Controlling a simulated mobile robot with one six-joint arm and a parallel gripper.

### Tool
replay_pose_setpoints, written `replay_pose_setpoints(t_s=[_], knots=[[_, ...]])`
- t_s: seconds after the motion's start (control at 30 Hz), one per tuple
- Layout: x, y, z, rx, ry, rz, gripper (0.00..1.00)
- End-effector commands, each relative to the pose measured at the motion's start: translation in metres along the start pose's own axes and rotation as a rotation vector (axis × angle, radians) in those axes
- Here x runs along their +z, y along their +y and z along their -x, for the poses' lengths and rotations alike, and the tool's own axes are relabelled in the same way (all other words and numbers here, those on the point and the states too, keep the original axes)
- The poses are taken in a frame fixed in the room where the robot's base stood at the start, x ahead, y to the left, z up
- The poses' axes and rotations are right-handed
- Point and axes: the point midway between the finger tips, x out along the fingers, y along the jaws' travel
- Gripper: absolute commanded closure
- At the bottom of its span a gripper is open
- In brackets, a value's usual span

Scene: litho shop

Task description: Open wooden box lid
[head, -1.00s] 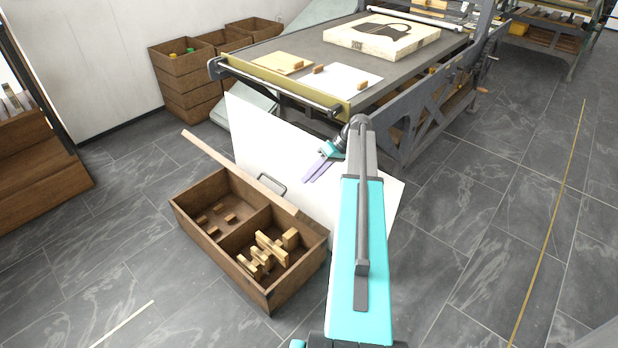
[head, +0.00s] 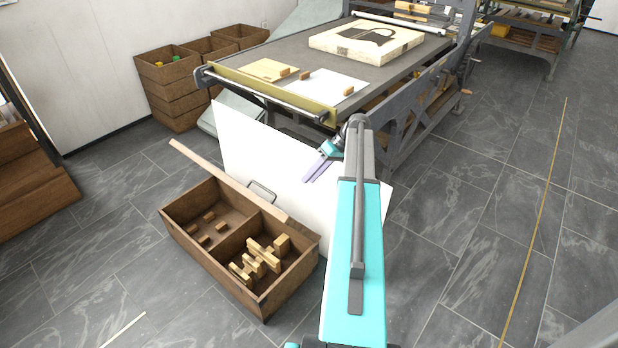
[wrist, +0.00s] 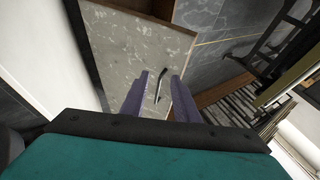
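The open-topped brown wooden box (head: 222,271) stands on the floor with two compartments, both holding small wooden blocks. Its lid (head: 215,172) is raised at the back, seen nearly edge-on as a long wooden strip. The lid's metal handle (head: 262,190) sticks out on its far side. In the wrist view the lid's broad greyish face (wrist: 125,45) shows, with the dark handle (wrist: 161,84) lined up between my fingers. My gripper (head: 313,172) is open and empty, right of the handle and apart from it in the head view; the fingers also show in the wrist view (wrist: 159,92).
A large white panel (head: 236,135) stands behind the lid, close to my gripper. The press table (head: 260,85) is beyond it, carrying boards and a framed block. Stacked wooden crates (head: 168,100) stand at the back left.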

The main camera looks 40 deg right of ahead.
Motion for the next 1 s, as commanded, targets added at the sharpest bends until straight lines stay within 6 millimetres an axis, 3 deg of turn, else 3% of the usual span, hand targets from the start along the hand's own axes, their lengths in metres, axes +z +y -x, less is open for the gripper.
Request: replay_pose_setpoints(t_s=[0.77,0.97,1.0], knots=[[0.0006,0.0038,0.0059,0.000,0.000,0.000,0.72],[0.0009,0.0029,0.0034,0.000,-0.003,-0.001,1.00],[0.0012,0.0023,0.0015,0.000,-0.005,-0.002,1.00]])
